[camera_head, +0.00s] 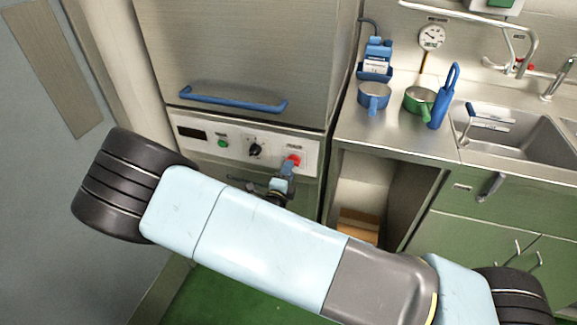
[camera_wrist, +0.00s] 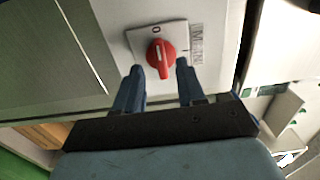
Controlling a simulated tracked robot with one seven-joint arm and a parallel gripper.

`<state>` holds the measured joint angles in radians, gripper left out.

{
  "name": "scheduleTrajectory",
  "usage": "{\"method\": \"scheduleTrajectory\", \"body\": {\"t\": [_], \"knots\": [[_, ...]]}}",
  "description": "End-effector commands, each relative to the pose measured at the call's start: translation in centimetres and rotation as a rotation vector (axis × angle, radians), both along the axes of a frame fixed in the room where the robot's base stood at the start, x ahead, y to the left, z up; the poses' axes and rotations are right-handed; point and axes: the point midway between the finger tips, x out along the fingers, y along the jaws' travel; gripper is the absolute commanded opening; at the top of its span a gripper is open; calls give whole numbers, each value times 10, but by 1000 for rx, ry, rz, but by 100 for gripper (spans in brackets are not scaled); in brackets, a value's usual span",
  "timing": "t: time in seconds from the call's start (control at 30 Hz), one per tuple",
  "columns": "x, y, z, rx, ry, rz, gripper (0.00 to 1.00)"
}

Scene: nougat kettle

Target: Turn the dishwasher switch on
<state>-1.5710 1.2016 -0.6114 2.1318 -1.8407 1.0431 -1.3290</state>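The dishwasher switch is a red rotary knob (camera_wrist: 160,58) on a pale square plate (camera_wrist: 142,36) with 0 and I marks. Its white pointer line runs roughly upward in the wrist view, toward the 0. My gripper (camera_wrist: 158,72) is open, with its two blue fingers on either side of the knob's lower part. I cannot tell whether the fingers touch it. In the head view the red knob (camera_head: 293,160) sits at the right end of the dishwasher's control panel (camera_head: 207,144), and my gripper (camera_head: 287,172) is just below it, partly hidden by my arm.
The panel also carries a black knob (camera_head: 255,149), a green button (camera_head: 223,142) and a dark display (camera_head: 191,133). Above is the hood with a blue handle (camera_head: 235,102). To the right are a steel counter (camera_head: 395,137) with blue and green pots, and a sink (camera_head: 515,135).

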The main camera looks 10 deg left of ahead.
Motion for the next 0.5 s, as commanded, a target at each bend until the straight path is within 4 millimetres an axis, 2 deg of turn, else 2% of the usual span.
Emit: {"method": "scheduleTrajectory", "body": {"t": [0.2,0.5], "knots": [[26,-2,0,1,0,-1,39],[34,-3,0,0,0,-1,39]]}}
